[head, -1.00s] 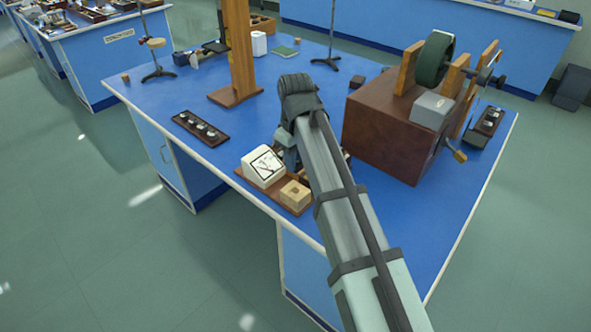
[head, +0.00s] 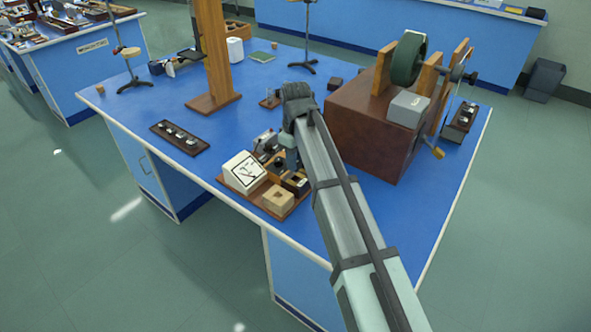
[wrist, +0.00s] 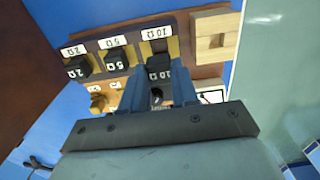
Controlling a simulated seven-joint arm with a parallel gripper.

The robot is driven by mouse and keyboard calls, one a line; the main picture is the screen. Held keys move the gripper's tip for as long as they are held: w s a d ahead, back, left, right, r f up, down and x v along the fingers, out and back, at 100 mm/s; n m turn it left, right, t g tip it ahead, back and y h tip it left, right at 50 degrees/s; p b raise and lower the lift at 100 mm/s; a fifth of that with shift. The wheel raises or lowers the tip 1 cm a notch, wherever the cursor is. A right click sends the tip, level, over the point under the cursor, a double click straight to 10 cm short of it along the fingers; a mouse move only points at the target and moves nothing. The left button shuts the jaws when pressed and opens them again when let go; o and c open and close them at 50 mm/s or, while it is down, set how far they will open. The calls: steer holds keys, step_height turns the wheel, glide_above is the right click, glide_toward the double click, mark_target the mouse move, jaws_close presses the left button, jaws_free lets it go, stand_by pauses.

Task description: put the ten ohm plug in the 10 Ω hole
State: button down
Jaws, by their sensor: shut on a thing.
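In the wrist view my gripper (wrist: 158,78) is shut on the dark ten ohm plug (wrist: 158,66), with one blue-grey finger on each side. The plug is just below the 10 Ω label (wrist: 157,32) on the dark resistance box (wrist: 97,43). The 10 Ω hole itself cannot be made out, nor whether the plug's lower end is in it. In the head view my gripper (head: 291,158) points down over the box (head: 297,182), and the plug is hidden.
The 2 Ω plug (wrist: 80,66) and 5 Ω plug (wrist: 117,59) stand along the same box. A pale wooden block (head: 278,200) and a white meter (head: 243,172) are close by. A large brown box (head: 375,135) stands to the right.

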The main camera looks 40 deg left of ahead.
steer(key=shift+f, duration=2)
steer(key=shift+f, duration=0.1)
steer(key=c, duration=0.9)
jaws_free()
steer(key=shift+o, duration=0.2)
step_height(320, 180, up, 12)
steer(key=shift+r, duration=0.15)
